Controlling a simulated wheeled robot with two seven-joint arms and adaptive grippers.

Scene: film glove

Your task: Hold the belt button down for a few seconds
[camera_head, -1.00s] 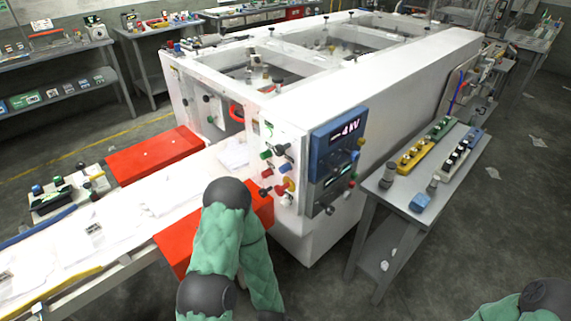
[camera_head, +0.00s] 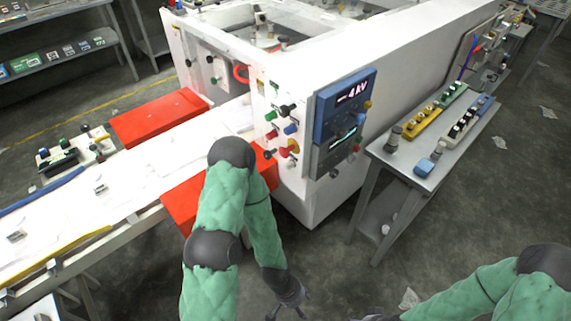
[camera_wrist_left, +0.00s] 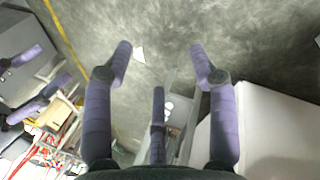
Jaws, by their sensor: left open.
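The white machine (camera_head: 395,70) has a front panel with several coloured buttons and knobs, among them a red and yellow one (camera_head: 289,149). I cannot tell which is the belt button. The white belt (camera_head: 140,160) runs left from the machine. My left gripper (camera_head: 290,306) hangs low in front of the machine, below and apart from the panel. In the left wrist view its purple fingers (camera_wrist_left: 160,62) are spread and empty over the floor. My right gripper (camera_wrist_left: 48,76) shows at the left of that view, its fingers apart and empty; the head view barely catches it at the bottom edge.
A blue display unit (camera_head: 345,105) sits on the machine's corner. A grey table (camera_head: 410,165) with button boxes stands to the right. Red covers (camera_head: 160,118) flank the belt. The floor (camera_head: 500,205) at right is open, with scattered paper scraps.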

